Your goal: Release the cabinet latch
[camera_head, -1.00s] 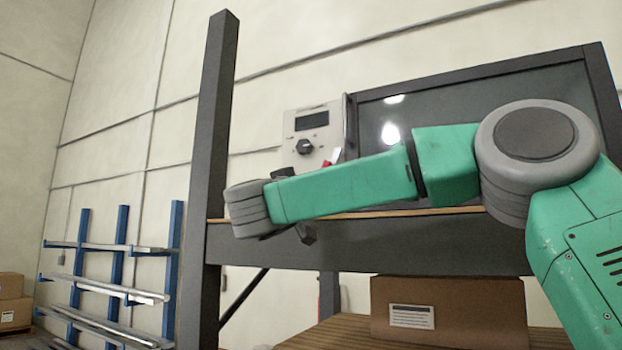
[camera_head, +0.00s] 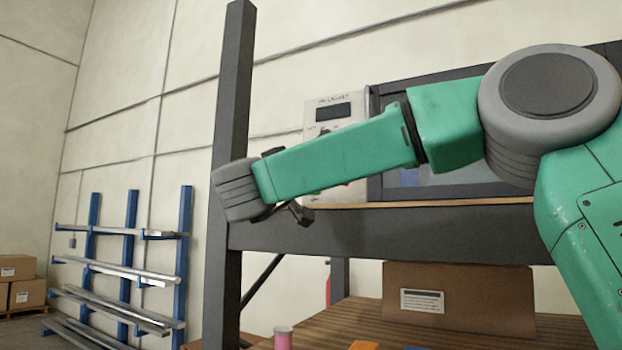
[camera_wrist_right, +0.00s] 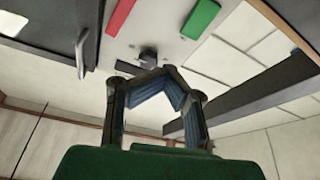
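A dark cabinet (camera_head: 460,178) with a glass front stands on the shelf, partly hidden by my right arm. Beside it is a pale control panel (camera_head: 318,105) with a dark display (camera_head: 334,112). In the right wrist view the panel (camera_wrist_right: 160,25) shows a red bar (camera_wrist_right: 120,16), a green bar (camera_wrist_right: 201,18) and a dark knob (camera_wrist_right: 148,54). A grey handle (camera_wrist_right: 82,54) is on the cabinet door. My right gripper (camera_wrist_right: 168,78) is in front of the panel with nothing seen in its fingers; their opening is unclear. In the head view it (camera_head: 287,190) is partly behind my wrist. My left gripper is out of view.
A dark post (camera_head: 233,110) rises left of my right wrist, close to it in the picture. A shelf beam (camera_head: 380,235) runs below. A cardboard box (camera_head: 460,300) and a pink spool (camera_head: 283,338) are lower down. A blue rack (camera_head: 130,240) stands far left.

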